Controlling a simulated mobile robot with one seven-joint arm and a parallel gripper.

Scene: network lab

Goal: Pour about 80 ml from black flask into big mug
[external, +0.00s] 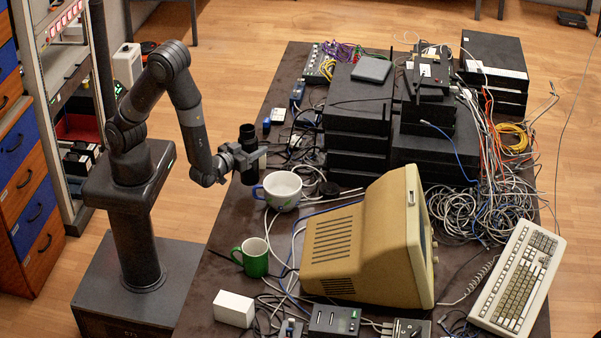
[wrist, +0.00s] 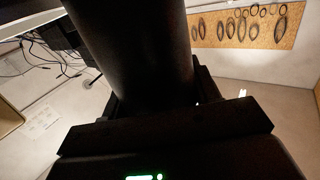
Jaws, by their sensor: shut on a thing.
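The black flask (external: 247,137) is held upright in my gripper (external: 243,160), which is shut around its body. In the wrist view the flask (wrist: 130,50) fills the middle as a large dark cylinder between the gripper's fingers. The big mug (external: 282,189) is white with a blue handle and stands upright on the table. The flask is above the table, just to the left of and behind the big mug in the external view. The inside of the flask and its liquid level are hidden.
A green mug (external: 251,257) and a white box (external: 234,308) stand nearer the front. A beige monitor (external: 362,245) is right of the big mug. Stacked black devices (external: 358,115) and tangled cables (external: 468,205) crowd the back and right of the table (external: 232,215).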

